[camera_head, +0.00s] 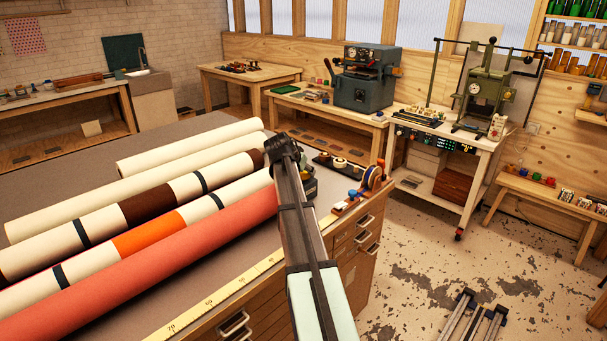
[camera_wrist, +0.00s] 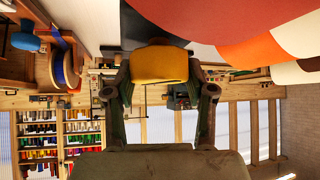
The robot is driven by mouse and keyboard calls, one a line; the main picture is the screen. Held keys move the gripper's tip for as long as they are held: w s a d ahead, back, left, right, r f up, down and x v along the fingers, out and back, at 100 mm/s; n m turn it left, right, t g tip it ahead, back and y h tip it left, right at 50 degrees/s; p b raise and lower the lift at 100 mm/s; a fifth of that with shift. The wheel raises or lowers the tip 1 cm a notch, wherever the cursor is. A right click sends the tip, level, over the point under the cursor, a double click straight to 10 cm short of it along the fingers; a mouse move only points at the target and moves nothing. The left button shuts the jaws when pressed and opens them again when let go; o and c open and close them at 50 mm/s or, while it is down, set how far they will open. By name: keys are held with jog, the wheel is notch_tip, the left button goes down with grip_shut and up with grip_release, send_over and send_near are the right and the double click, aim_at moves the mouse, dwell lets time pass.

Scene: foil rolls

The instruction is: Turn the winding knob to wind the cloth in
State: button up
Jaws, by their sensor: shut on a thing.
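Long rolls of cloth lie side by side on a grey worktable (camera_head: 60,175): a coral-red roll (camera_head: 180,257), cream rolls with orange or brown sections (camera_head: 85,270), and a plain cream roll (camera_head: 90,194). My gripper (camera_wrist: 160,70) is at the right-hand ends of the rolls. In the wrist view, which looks upside down, its fingers stand on either side of a yellow knob (camera_wrist: 158,65) and are shut on it. The coral-red roll (camera_wrist: 215,15) shows just beyond the knob. In the head view my arm hides the knob.
A yellow measuring strip (camera_head: 210,300) runs along the table's front edge. A tape wheel (camera_head: 373,178) and small tools stand at the table's right corner. Benches with a grey machine (camera_head: 366,85) and a green press (camera_head: 488,92) line the back.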

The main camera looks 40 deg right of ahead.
jog(key=shift+f+m, duration=0.1)
jog(key=shift+m, duration=0.2)
jog(key=o, duration=1.2)
jog(key=shift+c, duration=0.2)
jog(key=shift+a, duration=0.1)
jog(key=v, duration=1.2)
jog(key=shift+w, duration=0.2)
